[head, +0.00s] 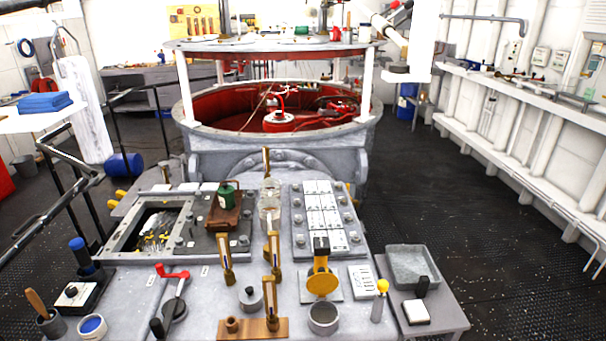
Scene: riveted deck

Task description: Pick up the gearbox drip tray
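A shallow grey metal tray (411,266) with a raised rim sits at the back of a small side stand, right of the grey machine top. It looks empty. A second tray, rusty brown (232,221), lies on a dark plate on the machine top, left of centre. A green can (227,196) stands in it. I cannot tell from looks alone which of the two is the gearbox drip tray. Neither of my grippers is in the head view.
The side stand (452,318) also holds a black-handled white block (416,311). A yellow-knobbed lever (381,290) stands close left of it. Brass-framed gauges (272,251) and a glass jar (270,203) rise mid-top. An open hatch (155,232) lies left. Dark floor (500,240) at right is clear.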

